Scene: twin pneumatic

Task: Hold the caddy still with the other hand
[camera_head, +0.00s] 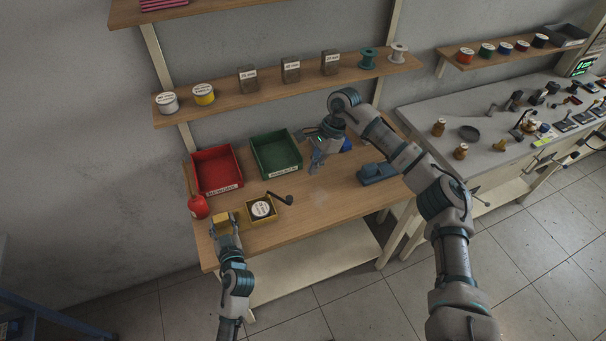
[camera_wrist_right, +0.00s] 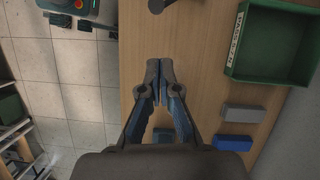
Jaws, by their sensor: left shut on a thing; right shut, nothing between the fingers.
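A yellow caddy-like box (camera_head: 263,222) with a dark inside and a round white label stands near the front of the bench. A black crank-like handle (camera_head: 281,198) sticks out at its back right. My left gripper (camera_head: 225,226) is shut on a yellow piece (camera_head: 220,219) just left of this box; I cannot tell whether the two are joined. My right gripper (camera_head: 314,166) is shut and empty over the bench, right of the green bin. In the right wrist view its fingertips (camera_wrist_right: 160,68) meet above bare wood.
A red bin (camera_head: 218,189) and a green bin (camera_head: 257,159) stand at the back of the wooden bench (camera_head: 325,205). A red bottle (camera_head: 198,207) is at the left edge. A blue tool (camera_head: 376,174) lies at the right.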

